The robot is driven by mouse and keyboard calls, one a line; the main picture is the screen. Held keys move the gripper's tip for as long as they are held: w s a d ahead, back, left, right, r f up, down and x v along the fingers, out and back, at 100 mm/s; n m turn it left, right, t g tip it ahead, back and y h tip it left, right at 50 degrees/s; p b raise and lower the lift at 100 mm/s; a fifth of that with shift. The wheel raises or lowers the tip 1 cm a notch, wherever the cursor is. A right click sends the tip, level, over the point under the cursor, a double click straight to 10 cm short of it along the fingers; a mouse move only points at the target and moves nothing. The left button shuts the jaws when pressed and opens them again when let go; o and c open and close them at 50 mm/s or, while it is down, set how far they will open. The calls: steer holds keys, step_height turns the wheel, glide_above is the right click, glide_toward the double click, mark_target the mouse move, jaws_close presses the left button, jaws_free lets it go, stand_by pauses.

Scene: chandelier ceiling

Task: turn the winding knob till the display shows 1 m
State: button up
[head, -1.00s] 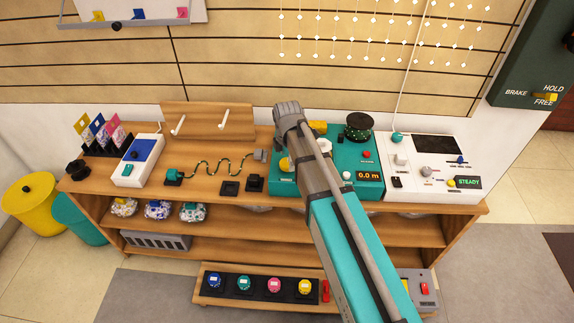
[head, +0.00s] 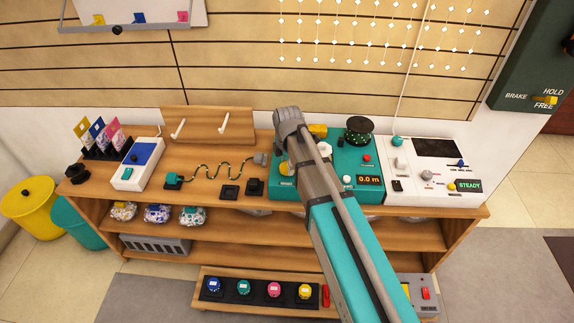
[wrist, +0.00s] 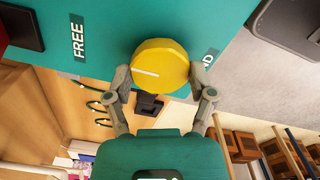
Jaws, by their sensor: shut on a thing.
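My gripper (wrist: 160,85) is shut on a round yellow knob (wrist: 160,62) on a teal unit. One finger touches each side of the knob. A white line on its face points left, toward the side with the FREE label (wrist: 77,38). A second label at right is partly hidden and ends in D. The display (head: 368,180) on the teal unit (head: 333,192) reads 0.0 m. A dark green spool (head: 359,127) stands at the unit's back right.
A yellow part (head: 318,130) shows behind my wrist. A red button (head: 366,158) and white knob (head: 347,180) lie right of my arm. A white unit (head: 432,195) reading STEADY adjoins. A patterned cord (head: 212,170) lies on the wooden bench at left.

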steer(key=shift+m, duration=0.4)
steer(key=m, duration=1.1)
steer(key=shift+m, duration=0.3)
steer(key=m, duration=1.1)
steer(key=shift+m, duration=0.4)
steer(key=o, duration=1.1)
